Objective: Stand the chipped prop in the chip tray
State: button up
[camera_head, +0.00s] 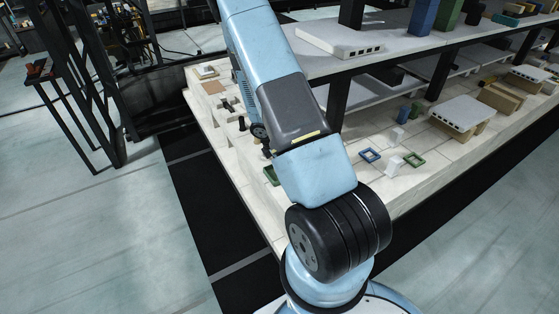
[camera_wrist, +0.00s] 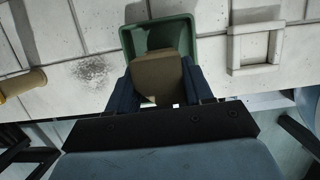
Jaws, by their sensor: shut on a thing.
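In the wrist view my gripper (camera_wrist: 158,70) is shut on a tan-brown block-shaped prop (camera_wrist: 160,80), with dark fingers on both sides of it. I see its end, but no chip can be made out. The green tray (camera_wrist: 133,42) lies beyond and under the prop, which covers its near part. I cannot tell whether the prop touches the tray floor. In the head view a green piece (camera_head: 271,176), seemingly this tray, shows beside my arm. My gripper and the prop are hidden there.
A pale square frame (camera_wrist: 232,50) lies right of the tray. A tan cylinder (camera_wrist: 22,83) lies at left, near a dark speckled patch. In the head view, a raised shelf (camera_head: 400,45) on dark posts stands over the pale deck (camera_head: 400,190), with blue and green frames below.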

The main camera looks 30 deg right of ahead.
jog(key=shift+f, duration=0.55)
dwell(0.6)
jog(key=o, duration=1.4)
jog(key=shift+c, duration=0.2)
jog(key=shift+r, duration=0.1)
jog(key=v, duration=0.7)
jog(key=shift+r, duration=0.35)
dwell(0.8)
jog(key=shift+a+r, duration=0.1)
jog(key=shift+a, duration=0.1)
jog(key=v, duration=1.3)
jog(key=shift+r, duration=0.3)
jog(key=shift+a, duration=0.15)
